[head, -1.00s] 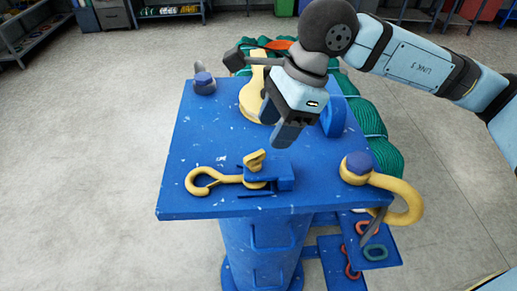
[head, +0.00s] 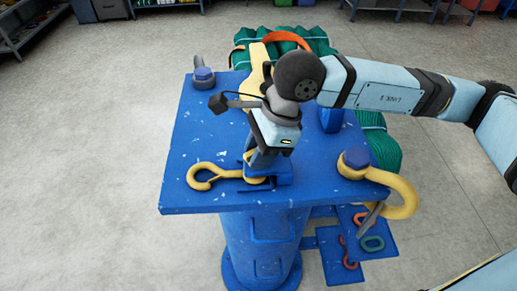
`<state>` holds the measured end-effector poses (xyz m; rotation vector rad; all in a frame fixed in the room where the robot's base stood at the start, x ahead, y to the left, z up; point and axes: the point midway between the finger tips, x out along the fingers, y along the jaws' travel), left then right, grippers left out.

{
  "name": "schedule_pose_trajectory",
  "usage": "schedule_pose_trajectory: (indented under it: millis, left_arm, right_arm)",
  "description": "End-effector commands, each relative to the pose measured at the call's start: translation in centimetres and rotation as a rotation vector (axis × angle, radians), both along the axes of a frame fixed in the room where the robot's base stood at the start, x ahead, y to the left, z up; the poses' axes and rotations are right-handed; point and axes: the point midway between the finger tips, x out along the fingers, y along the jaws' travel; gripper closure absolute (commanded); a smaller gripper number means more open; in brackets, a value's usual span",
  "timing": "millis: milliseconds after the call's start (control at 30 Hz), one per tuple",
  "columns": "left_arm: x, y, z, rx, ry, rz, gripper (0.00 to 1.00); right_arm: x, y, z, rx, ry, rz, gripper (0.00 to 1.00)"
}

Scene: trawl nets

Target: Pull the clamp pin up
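The blue pedestal table (head: 205,130) holds a yellow hook (head: 205,178) whose shank runs into a blue clamp block (head: 283,174) near the front edge. The yellow clamp pin (head: 248,158) stands at this block and is mostly hidden behind my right gripper; only a bit of yellow shows at the left of the fingers. My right gripper (head: 262,160) points down with its fingertips right at the pin, just above the clamp. The fingers overlap in this view, so I cannot see a gap or whether they grip the pin. My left gripper is not in view.
A grey shackle (head: 203,75) stands at the back left. A green net bundle (head: 382,147) lies behind the table.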

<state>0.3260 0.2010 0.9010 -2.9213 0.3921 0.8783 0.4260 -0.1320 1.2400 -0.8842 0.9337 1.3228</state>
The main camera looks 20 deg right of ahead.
Motion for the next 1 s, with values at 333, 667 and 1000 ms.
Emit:
schedule_pose_trajectory:
  millis: [333,667,1000]
  left_arm:
    - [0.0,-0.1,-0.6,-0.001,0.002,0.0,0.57]
    - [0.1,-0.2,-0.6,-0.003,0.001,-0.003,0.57]
    - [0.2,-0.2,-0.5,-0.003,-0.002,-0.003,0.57]
  right_arm:
    - [0.1,0.1,1.7,0.002,-0.004,0.001,1.0]
    - [0.1,0.0,3.7,0.003,-0.003,-0.001,1.0]
    - [0.0,0.0,3.6,0.001,-0.002,-0.001,0.48]
